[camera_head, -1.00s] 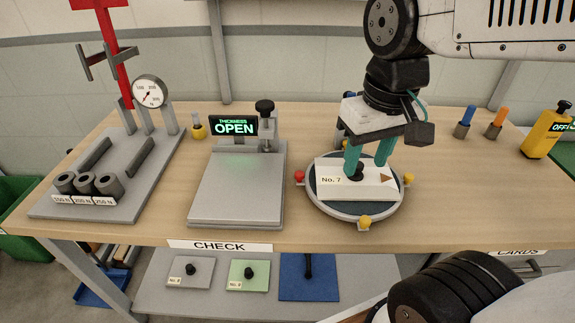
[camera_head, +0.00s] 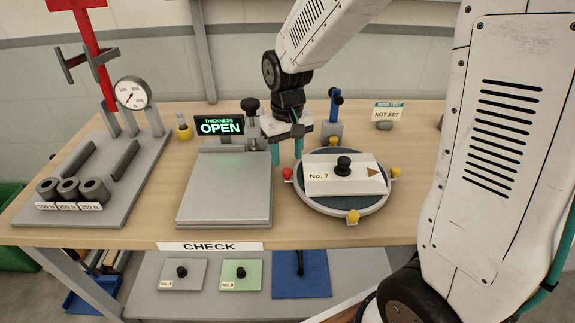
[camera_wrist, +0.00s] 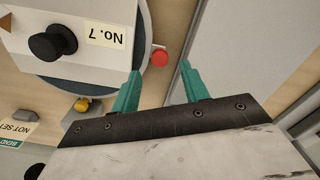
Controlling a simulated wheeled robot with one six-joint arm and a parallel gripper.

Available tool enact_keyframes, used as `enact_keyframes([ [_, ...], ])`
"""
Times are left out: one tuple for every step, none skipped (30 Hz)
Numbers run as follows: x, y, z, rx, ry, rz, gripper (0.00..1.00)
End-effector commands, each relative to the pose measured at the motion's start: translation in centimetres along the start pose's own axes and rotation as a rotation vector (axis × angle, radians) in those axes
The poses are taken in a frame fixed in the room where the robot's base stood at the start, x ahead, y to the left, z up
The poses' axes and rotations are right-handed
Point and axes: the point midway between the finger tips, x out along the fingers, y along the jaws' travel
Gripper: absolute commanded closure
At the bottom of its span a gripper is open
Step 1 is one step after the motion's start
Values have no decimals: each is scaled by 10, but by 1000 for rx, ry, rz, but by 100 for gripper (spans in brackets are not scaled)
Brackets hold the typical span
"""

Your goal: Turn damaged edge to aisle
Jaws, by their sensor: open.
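The white block labelled No. 7 (camera_head: 325,181), with a black knob (camera_head: 344,164) and a brown triangle at its right end, lies on the round turntable (camera_head: 340,208). The turntable has a red knob (camera_head: 287,174) at its left and yellow knobs around its rim. My gripper (camera_head: 287,160) is open at the turntable's left edge, close to the red knob. In the wrist view the fingers (camera_wrist: 160,82) are apart and empty, with the red knob (camera_wrist: 160,57) just beyond and between them. The block (camera_wrist: 85,35) shows at upper left there.
The thickness gauge (camera_head: 226,190), reading OPEN, stands left of the turntable. A press with a dial (camera_head: 131,95) and weights stands further left. A BEND TEST sign (camera_head: 389,112) reading NOT SET stands behind at right. Plates (camera_head: 241,274) lie on the shelf below.

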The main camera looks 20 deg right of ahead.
Motion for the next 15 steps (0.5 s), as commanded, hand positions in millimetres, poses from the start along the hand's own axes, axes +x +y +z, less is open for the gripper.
enact_keyframes([
  [10, 0, 0, 0, -4, 0, 55],
  [15, 0, 1, 0, -4, 0, 55],
  [20, 0, 1, 0, -4, 0, 55],
  [25, 0, 1, 0, -4, 0, 55],
  [29, 0, 1, 0, -4, 0, 55],
  [33, 0, 1, 0, -3, 0, 55],
  [35, 0, 0, 0, -2, 0, 55],
  [38, 0, 0, 1, -2, 0, 55],
  [40, 0, 0, 1, -2, 0, 55],
  [42, 0, 0, 0, -1, 0, 55],
  [42, 0, 0, 0, 0, 0, 55],
  [43, 0, 0, 0, 0, 0, 55],
  [44, 0, 0, 0, 0, 0, 55],
  [44, 0, 0, 0, 0, 0, 55],
  [44, 0, 0, 0, 1, 0, 55],
])
